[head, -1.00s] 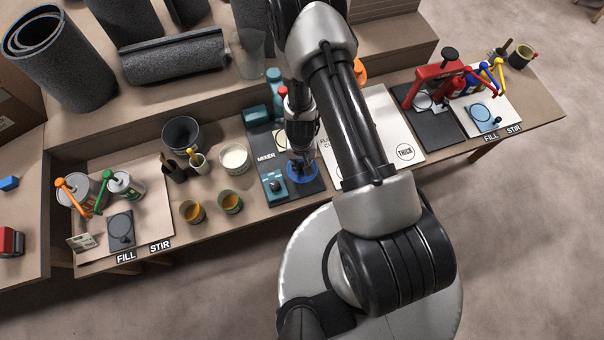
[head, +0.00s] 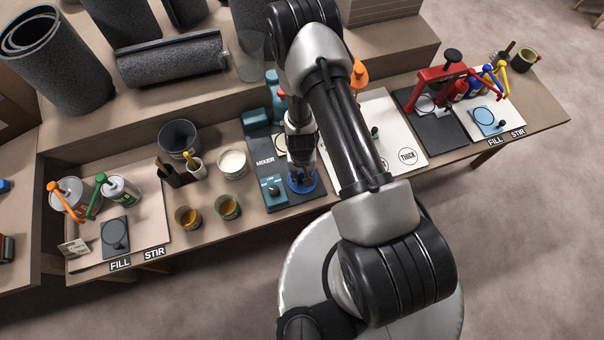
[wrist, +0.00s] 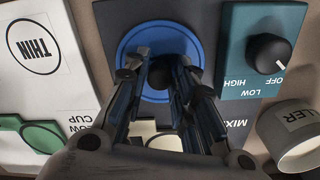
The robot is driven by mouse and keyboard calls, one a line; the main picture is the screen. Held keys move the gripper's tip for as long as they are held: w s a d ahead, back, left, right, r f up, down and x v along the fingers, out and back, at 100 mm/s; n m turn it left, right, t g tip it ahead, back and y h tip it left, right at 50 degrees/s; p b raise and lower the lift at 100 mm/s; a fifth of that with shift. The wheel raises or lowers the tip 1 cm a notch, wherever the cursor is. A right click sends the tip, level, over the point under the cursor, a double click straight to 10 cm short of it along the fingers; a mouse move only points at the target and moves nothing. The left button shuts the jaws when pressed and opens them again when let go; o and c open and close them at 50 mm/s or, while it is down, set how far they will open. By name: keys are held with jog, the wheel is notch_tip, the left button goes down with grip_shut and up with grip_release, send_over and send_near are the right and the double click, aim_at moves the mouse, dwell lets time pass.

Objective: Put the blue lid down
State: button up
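The blue lid (head: 301,184) is a round disc, lying level over the front part of the dark mixer base (head: 288,198). In the wrist view the lid (wrist: 129,43) fills the top middle, with a dark knob at its centre. My gripper (head: 299,168) points down at the lid from above. In the wrist view its fingers (wrist: 159,69) stand on both sides of the knob and look closed on it. I cannot tell whether the lid touches the base or hangs just above it. The knob is partly hidden by the fingers.
The teal mixer control (head: 273,189) with its dial is close left of the lid. Two amber cups (head: 228,207) and a white tub (head: 232,162) stand left of the mixer. A red press (head: 440,82) is further right.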

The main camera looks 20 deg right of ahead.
jog(key=shift+o, duration=1.4)
notch_tip(320, 180, up, 12)
jog(key=p, duration=0.9)
notch_tip(320, 180, up, 41)
jog(key=n+t+y, duration=0.1)
jog(key=n+t, duration=0.2)
send_over(301, 176)
jog(key=s+a, duration=0.2)
jog(key=s+d+r+t, duration=0.1)
jog(key=s+d+r, duration=0.1)
jog(key=s+r, duration=0.5)
jog(key=s, duration=0.6)
jog(key=shift+d+r+n+t+h, duration=0.2)
jog(key=shift+d+n+t+h, duration=0.1)
jog(key=shift+h, duration=0.1)
